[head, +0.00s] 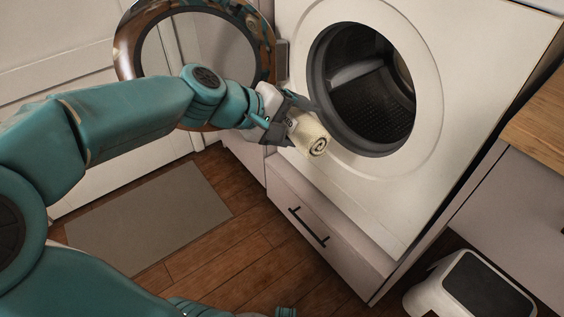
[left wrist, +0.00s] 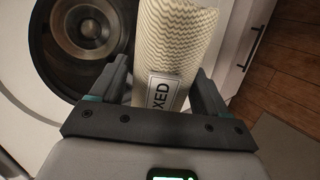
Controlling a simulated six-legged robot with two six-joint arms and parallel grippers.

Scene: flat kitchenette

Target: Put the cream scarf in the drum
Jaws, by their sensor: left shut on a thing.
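The cream scarf (head: 310,138) is rolled up, with its spiral end facing right in the head view. My left gripper (head: 291,124) is shut on the scarf and holds it in the air in front of the washing machine, just left of and below the opening. In the left wrist view the scarf (left wrist: 176,40) lies between the two fingers and carries a label with partly hidden lettering. The drum (head: 368,88) is open and dark inside; no items show in it. It also shows in the left wrist view (left wrist: 85,30), to the left of the scarf.
The round machine door (head: 126,45) stands swung open to the left, behind my left forearm. A drawer with a dark handle (head: 308,227) is below the machine. A grey mat (head: 150,218) and a white step stool (head: 470,285) are on the wooden floor.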

